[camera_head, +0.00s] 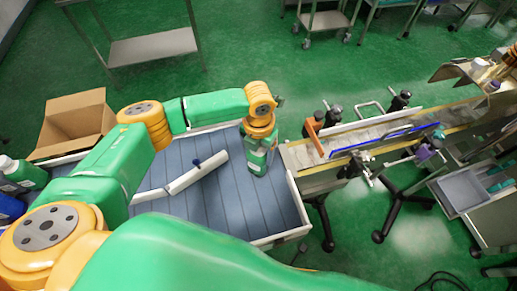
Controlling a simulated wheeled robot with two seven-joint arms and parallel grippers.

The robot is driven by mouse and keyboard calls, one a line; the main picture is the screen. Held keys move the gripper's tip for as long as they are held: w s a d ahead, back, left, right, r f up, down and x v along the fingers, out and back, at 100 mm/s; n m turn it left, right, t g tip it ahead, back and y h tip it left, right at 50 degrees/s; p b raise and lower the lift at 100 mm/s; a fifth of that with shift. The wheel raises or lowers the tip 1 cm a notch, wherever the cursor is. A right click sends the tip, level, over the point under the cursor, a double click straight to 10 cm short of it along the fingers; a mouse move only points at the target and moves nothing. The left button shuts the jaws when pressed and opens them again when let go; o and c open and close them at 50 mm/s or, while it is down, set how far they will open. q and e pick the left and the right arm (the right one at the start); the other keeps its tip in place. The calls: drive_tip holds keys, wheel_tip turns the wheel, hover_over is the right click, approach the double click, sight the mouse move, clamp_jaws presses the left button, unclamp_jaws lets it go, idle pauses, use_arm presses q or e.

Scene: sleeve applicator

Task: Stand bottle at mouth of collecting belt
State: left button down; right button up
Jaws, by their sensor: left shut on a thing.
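My left gripper (260,137) points down at the right part of a blue-grey slatted surface. It is shut on a green bottle (257,162), which looks upright; the gripper covers its top, and I cannot tell whether its base touches the surface. The bottle is close to the near end of a narrow belt (340,142), which runs off to the upper right between rails. I cannot tell for sure which surface is the collecting belt. My right gripper is out of view.
A white bar (198,173) with a dark knob lies across the slatted surface (225,205), left of the bottle. An orange piece (314,136) stands at the narrow belt's near end. An open cardboard box (75,123) and other bottles (22,172) are at the left.

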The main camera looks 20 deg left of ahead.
use_arm(q)
drive_tip(key=shift+f, duration=0.1)
unclamp_jaws()
wheel_tip(320, 180, up, 12)
drive_tip(key=shift+r+b, duration=0.15)
drive_tip(key=shift+b, duration=1.1)
